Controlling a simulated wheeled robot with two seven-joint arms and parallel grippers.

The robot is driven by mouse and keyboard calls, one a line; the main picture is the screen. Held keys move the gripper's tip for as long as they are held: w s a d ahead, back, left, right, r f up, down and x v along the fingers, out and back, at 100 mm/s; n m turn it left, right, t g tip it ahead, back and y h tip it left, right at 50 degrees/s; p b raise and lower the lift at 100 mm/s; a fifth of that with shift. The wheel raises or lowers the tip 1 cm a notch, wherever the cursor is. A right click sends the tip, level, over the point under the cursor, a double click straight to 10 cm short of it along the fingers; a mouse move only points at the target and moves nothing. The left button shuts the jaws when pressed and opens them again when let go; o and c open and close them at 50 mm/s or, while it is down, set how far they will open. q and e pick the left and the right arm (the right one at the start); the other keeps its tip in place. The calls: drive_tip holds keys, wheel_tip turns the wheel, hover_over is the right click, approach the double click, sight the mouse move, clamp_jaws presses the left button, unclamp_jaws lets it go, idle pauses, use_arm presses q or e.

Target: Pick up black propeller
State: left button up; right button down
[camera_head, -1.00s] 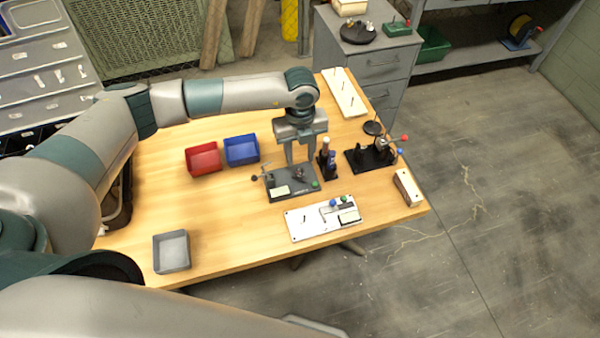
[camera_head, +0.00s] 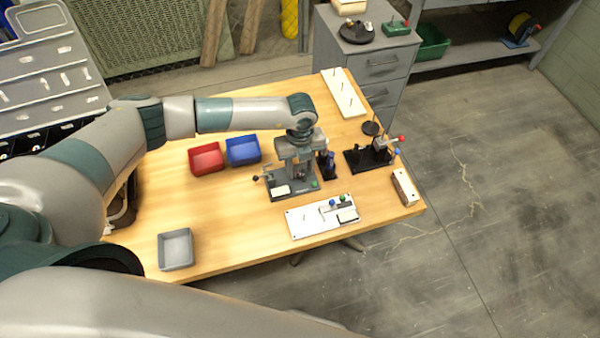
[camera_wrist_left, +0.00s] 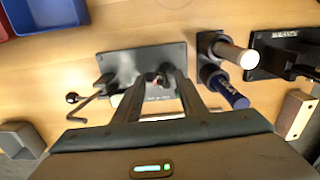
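My left gripper (camera_head: 299,178) points down over a dark grey fixture (camera_head: 308,192) on the wooden table. In the left wrist view its two fingers (camera_wrist_left: 160,80) stand apart, with a gap between the tips. A small dark part on the fixture (camera_wrist_left: 115,62) shows between the fingertips there; it may be the black propeller, but it is too small and covered to tell. I cannot tell whether the fingers touch it. My right gripper is not in view.
Red (camera_head: 206,158) and blue (camera_head: 242,150) bins stand left of the fixture. Dark holders with upright tools (camera_head: 328,165) stand close on its right, with a black stand (camera_head: 368,160) beyond. A white board (camera_head: 322,217) lies in front; a grey tray (camera_head: 175,249) stands front left.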

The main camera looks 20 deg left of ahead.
use_arm(q)
clamp_jaws()
drive_tip(key=shift+r, duration=0.15)
wheel_tip(320, 180, up, 10)
drive_tip(key=p, duration=0.6)
drive_tip(key=shift+p, duration=0.4)
drive_tip(key=shift+f, duration=0.2)
